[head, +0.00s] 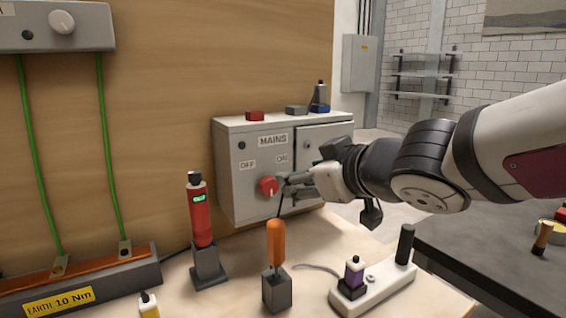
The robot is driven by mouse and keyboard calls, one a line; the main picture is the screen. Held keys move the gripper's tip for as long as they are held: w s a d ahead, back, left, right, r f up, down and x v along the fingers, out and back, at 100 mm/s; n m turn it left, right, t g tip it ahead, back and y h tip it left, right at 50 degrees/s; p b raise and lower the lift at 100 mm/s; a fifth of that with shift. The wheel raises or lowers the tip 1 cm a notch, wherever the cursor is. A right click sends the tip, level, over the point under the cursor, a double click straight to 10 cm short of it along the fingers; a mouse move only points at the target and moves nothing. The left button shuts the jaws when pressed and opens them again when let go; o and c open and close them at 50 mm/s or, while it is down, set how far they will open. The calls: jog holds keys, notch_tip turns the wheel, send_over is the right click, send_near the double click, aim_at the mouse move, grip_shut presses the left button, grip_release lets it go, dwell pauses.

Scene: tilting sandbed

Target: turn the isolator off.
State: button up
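The isolator is a red rotary knob (268,186) on the front of a grey box (240,190) labelled MAINS. An OFF label (247,165) is above it to the left and an ON label (282,159) above it to the right. The knob's setting is too small to read surely. My gripper (284,187) reaches in from the right, its fingertips at the knob's right edge. I cannot tell whether they touch it or how far apart they are.
A red tool (200,215) in a stand and an orange-handled screwdriver (276,243) in a block stand on the bench in front of the box. A white power strip (375,292) lies front right. Small blocks (255,116) sit on top of the box.

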aim_at(272, 188)
jog(key=w+a+f+m+p, duration=0.1)
jog(key=w+a, duration=0.1)
jog(key=w+a+f+g+y+p, duration=0.1)
jog(key=w+a+f, duration=0.1)
jog(key=w+a+f+m+y+p, duration=0.1)
jog(key=w+a+f, duration=0.1)
jog(key=shift+w+a+f+m+g+p, duration=0.1)
jog(key=shift+w+f+m+g+p, duration=0.05)
jog(key=shift+f+m+g+p, duration=0.2)
dwell(0.7)
jog(key=shift+r, duration=0.15)
jog(key=c, duration=1.2)
